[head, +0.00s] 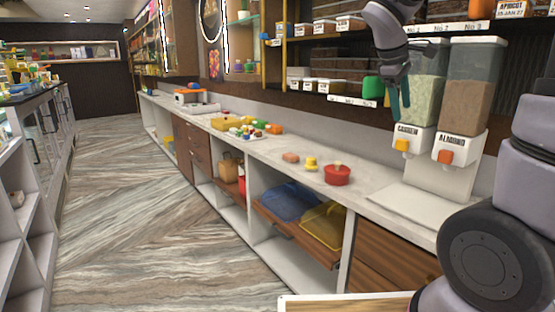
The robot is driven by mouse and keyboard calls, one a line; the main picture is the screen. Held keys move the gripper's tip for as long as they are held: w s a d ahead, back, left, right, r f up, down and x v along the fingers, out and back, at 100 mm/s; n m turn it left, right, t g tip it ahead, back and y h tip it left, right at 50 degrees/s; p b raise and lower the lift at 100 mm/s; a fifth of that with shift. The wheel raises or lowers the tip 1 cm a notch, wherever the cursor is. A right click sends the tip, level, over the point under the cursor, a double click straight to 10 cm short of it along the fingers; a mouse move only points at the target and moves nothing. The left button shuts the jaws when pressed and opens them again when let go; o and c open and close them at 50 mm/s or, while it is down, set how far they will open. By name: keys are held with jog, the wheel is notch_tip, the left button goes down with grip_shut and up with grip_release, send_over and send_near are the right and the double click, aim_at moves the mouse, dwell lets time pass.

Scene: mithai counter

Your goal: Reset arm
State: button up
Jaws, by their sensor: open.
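My gripper (399,100) hangs at the upper right of the head view, with its teal fingers pointing down. It is open, and I see nothing between the fingers. It is in front of the shelves, beside the left clear dispenser (428,95), which is labelled CASHEW and has a yellow-orange knob. I cannot tell whether it touches the dispenser. My arm comes down from the top edge, and a larger part of it fills the lower right.
The right dispenser (474,88), labelled ALMOND, stands alongside. The white counter (300,178) runs into the distance, bearing a red pot (337,175), a yellow object (311,164) and several colourful items. Shelves of boxes hang above. The wood-patterned floor (150,215) is clear.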

jog(key=s+a+r+m+t+y, duration=0.1)
jog(key=s+a+m+t+y, duration=0.1)
jog(key=s+m, duration=0.4)
jog(key=s+a+r+m+t+y, duration=0.1)
jog(key=s+a+m+y, duration=0.3)
jog(key=s, duration=0.6)
jog(key=a+m+t, duration=0.1)
jog(key=m, duration=0.1)
jog(key=shift+s+r+m, duration=0.25)
jog(key=shift+r+m, duration=0.05)
